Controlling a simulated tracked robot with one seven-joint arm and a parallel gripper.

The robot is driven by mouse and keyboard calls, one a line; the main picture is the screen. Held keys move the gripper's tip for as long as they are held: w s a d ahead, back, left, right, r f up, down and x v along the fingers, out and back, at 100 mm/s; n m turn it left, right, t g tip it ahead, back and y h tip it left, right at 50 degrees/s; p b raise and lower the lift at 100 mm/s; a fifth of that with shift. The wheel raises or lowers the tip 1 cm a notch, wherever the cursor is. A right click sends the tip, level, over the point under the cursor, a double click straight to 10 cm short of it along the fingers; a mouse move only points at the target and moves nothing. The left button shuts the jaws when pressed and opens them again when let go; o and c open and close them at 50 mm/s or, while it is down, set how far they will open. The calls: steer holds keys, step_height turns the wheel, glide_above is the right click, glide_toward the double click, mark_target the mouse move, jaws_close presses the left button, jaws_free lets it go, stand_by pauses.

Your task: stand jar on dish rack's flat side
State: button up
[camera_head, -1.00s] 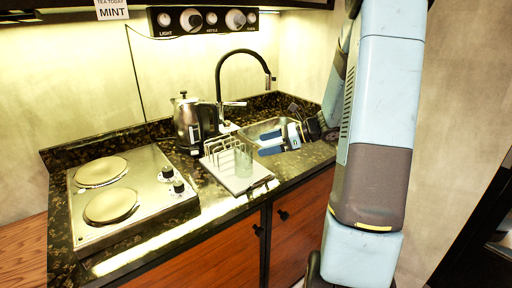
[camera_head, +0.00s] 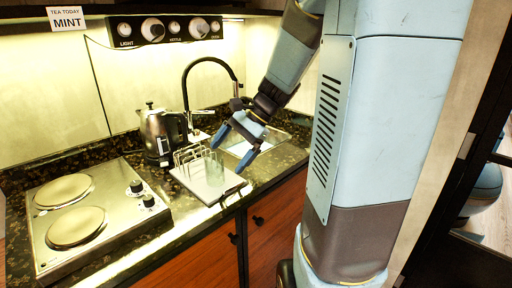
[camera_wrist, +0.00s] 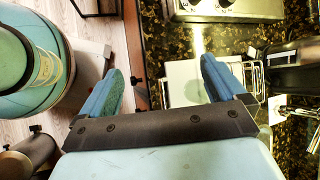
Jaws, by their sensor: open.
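The jar (camera_head: 214,169), pale green see-through glass, appears to stand upright on the dish rack's flat side, beside the wire slots. The white dish rack (camera_head: 203,188) lies on the counter in front of the kettle. In the wrist view the jar (camera_wrist: 194,91) is a faint green shape over the white rack (camera_wrist: 180,76), close to the right finger. My gripper (camera_head: 234,148) is open, its blue fingers pointing down, above and right of the jar. The wrist view also shows the two fingers (camera_wrist: 161,70) spread and empty. The jar is not between the fingertips.
A steel kettle (camera_head: 161,134) stands behind the rack, and a two-plate hob (camera_head: 90,212) is to the left. The sink (camera_head: 241,148) and black tap (camera_head: 210,62) lie behind my gripper. Dark counter edge and wooden cupboards (camera_head: 185,258) are in front.

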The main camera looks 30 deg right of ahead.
steer(key=s+r+n+t+h, duration=0.2)
steer(key=s+r+n+h, duration=0.1)
steer(key=s+n, duration=0.3)
steer(key=s+r+n+t+h, duration=0.2)
steer(key=s+r+n+h, duration=0.2)
steer(key=s+n, duration=0.2)
steer(key=shift+s+d+r+n+h, duration=0.3)
steer(key=shift+s+n+h, duration=0.1)
steer(key=shift+s, duration=0.4)
stand_by(0.3)
